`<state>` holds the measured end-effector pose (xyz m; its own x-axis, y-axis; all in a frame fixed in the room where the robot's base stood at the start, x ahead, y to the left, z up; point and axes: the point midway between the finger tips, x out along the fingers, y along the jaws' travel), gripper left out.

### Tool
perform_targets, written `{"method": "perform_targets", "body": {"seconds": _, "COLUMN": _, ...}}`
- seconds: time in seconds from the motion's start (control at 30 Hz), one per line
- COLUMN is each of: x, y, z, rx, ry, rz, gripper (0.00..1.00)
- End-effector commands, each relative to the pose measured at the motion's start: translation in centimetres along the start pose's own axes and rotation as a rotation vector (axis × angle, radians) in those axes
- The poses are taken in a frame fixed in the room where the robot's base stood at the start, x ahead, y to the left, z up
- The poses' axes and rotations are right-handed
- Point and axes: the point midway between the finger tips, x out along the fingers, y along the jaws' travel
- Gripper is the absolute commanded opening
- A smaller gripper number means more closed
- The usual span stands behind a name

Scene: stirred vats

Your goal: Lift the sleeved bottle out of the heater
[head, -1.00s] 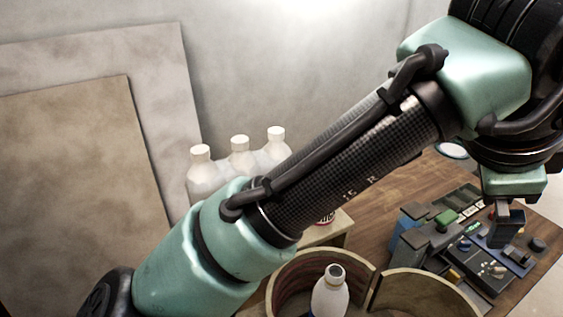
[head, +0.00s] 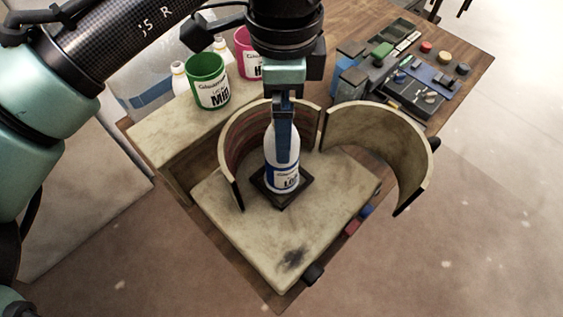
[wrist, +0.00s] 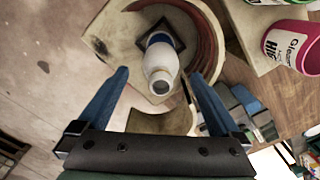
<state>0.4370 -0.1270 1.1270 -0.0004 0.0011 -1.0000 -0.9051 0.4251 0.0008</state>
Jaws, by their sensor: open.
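The sleeved bottle (head: 283,178) is white with a blue-and-white printed sleeve. It stands upright on a dark square pad in the heater (head: 243,158). The heater's curved half shell with a reddish lining stands behind and left of the bottle, and its other curved half (head: 385,135) is swung open to the right. My gripper (head: 284,150) points down over the bottle, and a blue finger hides part of it in the head view. In the wrist view my gripper (wrist: 158,74) is open and empty, with the bottle (wrist: 160,60) appearing between the two fingers. Contact cannot be told.
A green cup (head: 208,82) and a pink cup (head: 245,60) stand on a ledge behind left, near white bottles (head: 180,78). A control panel (head: 415,90) with buttons lies behind right. The heater's pale base (head: 265,235) is clear in front.

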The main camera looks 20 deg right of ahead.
Motion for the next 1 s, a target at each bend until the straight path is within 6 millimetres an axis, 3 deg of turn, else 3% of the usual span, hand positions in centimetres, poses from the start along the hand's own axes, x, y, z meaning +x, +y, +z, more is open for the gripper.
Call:
{"method": "perform_targets", "body": {"seconds": 0.3, "x": 4.2, "y": 0.0, "z": 0.1, "rx": -0.001, "ry": 0.001, "rz": 0.0, "gripper": 1.0}}
{"method": "perform_targets", "body": {"seconds": 0.6, "x": 4.7, "y": 0.0, "z": 0.1, "rx": -0.001, "ry": 0.001, "rz": 0.0, "gripper": 0.98}}
{"method": "perform_targets", "body": {"seconds": 1.0, "x": 4.6, "y": 0.0, "z": 0.1, "rx": -0.001, "ry": 0.001, "rz": -0.001, "gripper": 0.26}}
